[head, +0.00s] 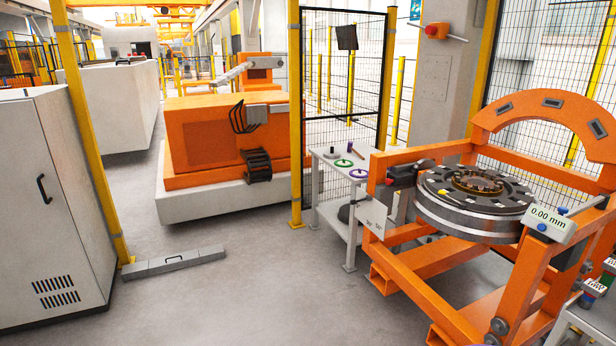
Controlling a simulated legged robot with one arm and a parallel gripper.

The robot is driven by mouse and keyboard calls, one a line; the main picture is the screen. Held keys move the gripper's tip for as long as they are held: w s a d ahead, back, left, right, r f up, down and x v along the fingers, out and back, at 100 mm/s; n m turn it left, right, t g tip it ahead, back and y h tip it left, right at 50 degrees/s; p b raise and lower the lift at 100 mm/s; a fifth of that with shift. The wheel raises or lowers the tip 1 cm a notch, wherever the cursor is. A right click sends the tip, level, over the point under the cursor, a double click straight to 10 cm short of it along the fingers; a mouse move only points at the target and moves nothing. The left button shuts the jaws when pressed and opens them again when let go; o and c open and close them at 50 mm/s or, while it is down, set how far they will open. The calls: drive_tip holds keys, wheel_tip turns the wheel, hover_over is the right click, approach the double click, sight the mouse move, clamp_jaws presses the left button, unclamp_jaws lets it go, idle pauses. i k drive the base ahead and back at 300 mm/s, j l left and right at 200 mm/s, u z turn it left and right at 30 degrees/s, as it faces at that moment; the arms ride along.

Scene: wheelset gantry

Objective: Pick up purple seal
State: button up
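The purple seal (358,173) is a small ring lying flat on the top of a light grey side table (329,167). It lies near the table's front right edge, close to the orange gantry frame. A green ring (343,163) lies just behind it and to its left. A dark part with an upright stem (332,153) stands farther back on the same top. A small tool with a dark purple head (351,149) is at the back right.
The orange gantry (420,262) with a round dark wheelset (470,205) stands right of the table. A yellow post (295,120) and mesh fence stand behind it. A grey cabinet (55,200) is at left, with a low grey bar (173,262) on the floor. The middle floor is clear.

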sight(359, 173)
drive_tip(key=i+z, duration=0.3)
drive_tip(key=i, duration=1.7)
drive_tip(key=i+u, duration=0.2)
drive_tip(key=i, duration=0.35)
drive_tip(key=i+l+u, duration=0.2)
drive_tip(key=i, duration=0.35)
drive_tip(key=i+l+u, duration=0.2)
drive_tip(key=i, duration=0.3)
drive_tip(key=i+l+u, duration=0.15)
drive_tip(key=i+l, duration=0.2)
drive_tip(key=i, duration=0.15)
